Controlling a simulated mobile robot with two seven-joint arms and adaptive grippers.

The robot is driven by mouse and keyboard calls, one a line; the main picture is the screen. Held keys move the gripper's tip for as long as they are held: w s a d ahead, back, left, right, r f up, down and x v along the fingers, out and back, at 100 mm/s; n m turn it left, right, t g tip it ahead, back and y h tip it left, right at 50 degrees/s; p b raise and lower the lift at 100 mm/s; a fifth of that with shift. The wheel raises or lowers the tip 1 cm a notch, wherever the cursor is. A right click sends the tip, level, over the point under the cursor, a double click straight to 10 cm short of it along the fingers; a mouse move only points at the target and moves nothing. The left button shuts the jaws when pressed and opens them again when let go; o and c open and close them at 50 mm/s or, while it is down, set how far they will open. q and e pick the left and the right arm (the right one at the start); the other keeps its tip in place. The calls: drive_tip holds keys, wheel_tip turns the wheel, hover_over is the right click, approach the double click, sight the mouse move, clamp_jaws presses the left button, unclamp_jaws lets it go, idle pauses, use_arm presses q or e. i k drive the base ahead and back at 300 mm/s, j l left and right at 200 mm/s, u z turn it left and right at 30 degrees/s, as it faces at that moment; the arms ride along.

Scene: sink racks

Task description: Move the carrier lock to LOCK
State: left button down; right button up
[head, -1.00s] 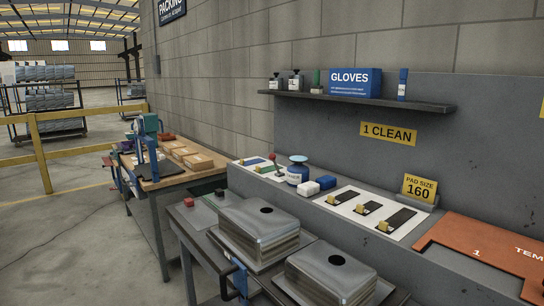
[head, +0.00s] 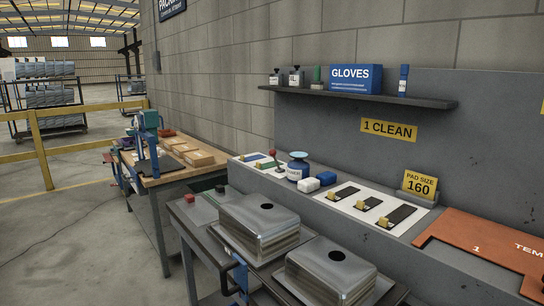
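No part shows a readable LOCK label, so I cannot tell for certain which is the carrier lock. A blue bracket (head: 240,276) with a dark handle (head: 226,281) sits at the front of the grey carrier (head: 210,232), below and between two stacks of steel sinks. A small lever with a red knob (head: 272,153) stands on the bench behind, by a white panel (head: 250,160). Its setting is too small to read. Neither of my grippers is in view.
Open floor (head: 75,250) is at left.

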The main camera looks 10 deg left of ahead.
sight(272, 152)
drive_tip(key=i+j+z, duration=0.15)
drive_tip(key=j+z, duration=0.2)
drive_tip(key=i+j+z, duration=0.1)
drive_tip(key=j+z, duration=0.25)
drive_tip(key=j, duration=0.15)
drive_tip(key=j+z, duration=0.35)
drive_tip(key=i+j, duration=0.05)
drive_tip(key=j, duration=0.05)
